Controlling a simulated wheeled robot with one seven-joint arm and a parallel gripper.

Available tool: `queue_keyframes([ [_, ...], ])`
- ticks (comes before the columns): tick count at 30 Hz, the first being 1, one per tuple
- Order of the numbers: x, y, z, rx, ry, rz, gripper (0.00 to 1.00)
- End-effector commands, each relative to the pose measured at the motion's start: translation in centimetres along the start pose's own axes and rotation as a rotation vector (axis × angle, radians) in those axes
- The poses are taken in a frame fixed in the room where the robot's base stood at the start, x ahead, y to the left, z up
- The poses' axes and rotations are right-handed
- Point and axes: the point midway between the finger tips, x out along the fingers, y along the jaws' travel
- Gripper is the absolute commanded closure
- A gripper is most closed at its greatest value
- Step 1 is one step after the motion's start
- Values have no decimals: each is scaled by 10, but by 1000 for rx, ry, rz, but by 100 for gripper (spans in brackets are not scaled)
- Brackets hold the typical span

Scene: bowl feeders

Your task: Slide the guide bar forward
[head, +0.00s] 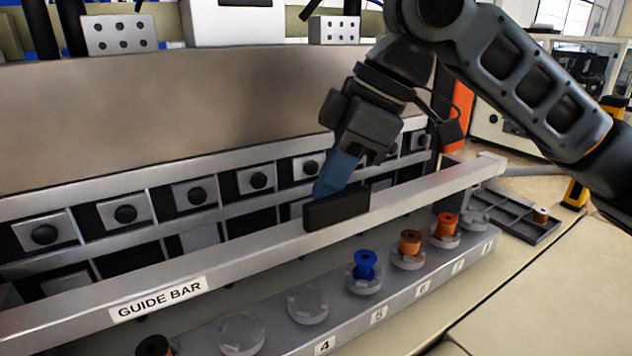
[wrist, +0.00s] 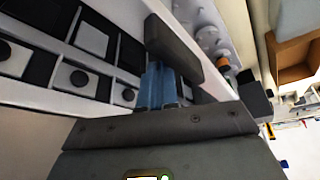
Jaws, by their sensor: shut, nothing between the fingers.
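The guide bar (head: 262,245) is a long pale grey beam with a "GUIDE BAR" label, running from lower left to right across the head view. A black block-shaped handle (head: 337,208) sits on its middle; the handle also shows in the wrist view (wrist: 174,46). My gripper (head: 325,190) has blue fingers that are shut with nothing between them. The fingertips are right at the back side of the handle, on the side toward the panel. I cannot tell whether they touch it. In the wrist view the blue fingers (wrist: 162,82) lie just below the handle.
In front of the bar is a numbered rail (head: 375,322) with clear cups, some holding blue (head: 364,264) or copper (head: 410,242) spools. Behind the bar is a panel of square cells with black knobs (head: 125,214). A dark compartment tray (head: 515,213) lies at the right.

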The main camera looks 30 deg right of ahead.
Motion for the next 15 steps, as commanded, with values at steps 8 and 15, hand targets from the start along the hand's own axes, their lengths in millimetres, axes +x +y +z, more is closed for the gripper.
queue_keyframes([
  [8, 17, -16, 18, 4, -40, -27, 100],
  [15, 16, -17, 18, 3, -41, -27, 100],
])
